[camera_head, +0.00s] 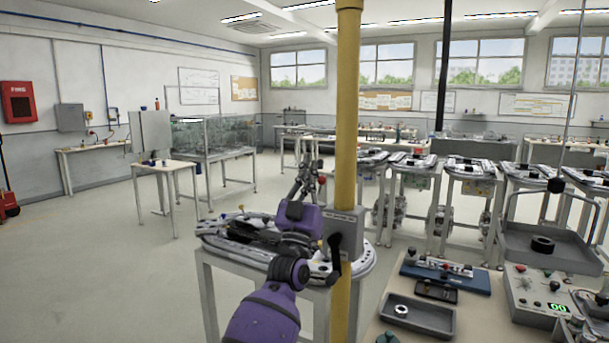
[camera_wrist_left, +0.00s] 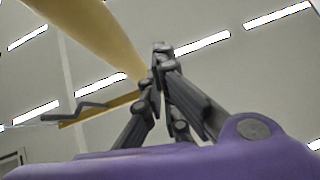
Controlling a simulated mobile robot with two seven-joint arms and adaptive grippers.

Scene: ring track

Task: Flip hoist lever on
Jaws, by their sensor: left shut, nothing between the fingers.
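A grey box (camera_head: 345,226) is fixed to the yellow post (camera_head: 347,120). A dark lever (camera_head: 335,256), which looks like the hoist lever, hangs down on its front. The box carries a label too small to read. My left gripper (camera_head: 307,164) points up, left of the post and above the box, apart from the lever. Its fingers are shut with nothing between them. In the left wrist view the closed fingertips (camera_wrist_left: 161,48) stand against the ceiling, with the yellow post (camera_wrist_left: 105,35) behind to the left.
A round track table (camera_head: 360,262) stands behind my left arm. At right, a grey tray (camera_head: 562,252) holding a black ring (camera_head: 542,245) appears beneath a cable and hook. A control box (camera_head: 535,295) with green digits sits on the front bench. Open floor lies left.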

